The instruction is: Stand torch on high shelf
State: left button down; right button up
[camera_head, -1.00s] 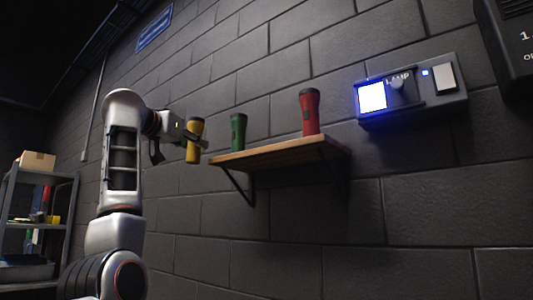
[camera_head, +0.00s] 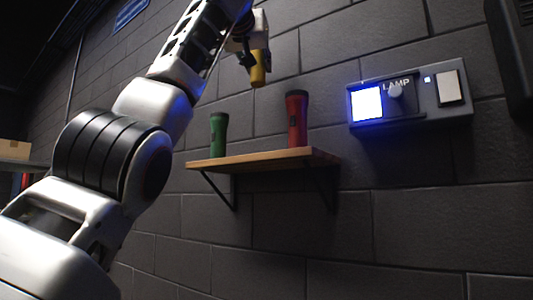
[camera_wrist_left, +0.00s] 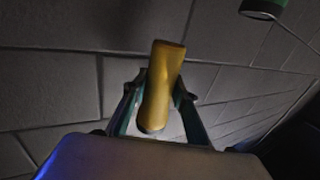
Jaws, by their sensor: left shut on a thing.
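A yellow torch (camera_head: 259,70) is held by my left gripper (camera_head: 252,48), raised above the wooden shelf (camera_head: 262,162) and apart from it. In the left wrist view the yellow torch (camera_wrist_left: 163,80) sits between the two fingers of the left gripper (camera_wrist_left: 158,98), leaning slightly. A green torch (camera_head: 218,135) stands upright on the left end of the shelf. A red torch (camera_head: 297,120) stands upright towards its right end. Bare board shows between them. My right gripper is not in view.
A lamp panel (camera_head: 410,95) with a lit screen, knob and switch is on the brick wall right of the shelf. A cardboard box (camera_head: 14,150) sits on a rack at the far left. A green part (camera_wrist_left: 263,7) shows at the wrist view's top.

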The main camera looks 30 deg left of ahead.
pick_arm(q)
jog(key=shift+s+a+r+y, duration=0.25)
jog(key=shift+s+r+y, duration=0.05)
jog(key=shift+r, duration=0.1)
jog(key=shift+s+f, duration=0.1)
jog(key=shift+f, duration=0.95)
notch_tip(320, 180, down, 17)
jog(key=b, duration=0.4)
jog(key=shift+f+b, duration=0.15)
jog(key=shift+b, duration=0.25)
jog(key=shift+f, duration=0.35)
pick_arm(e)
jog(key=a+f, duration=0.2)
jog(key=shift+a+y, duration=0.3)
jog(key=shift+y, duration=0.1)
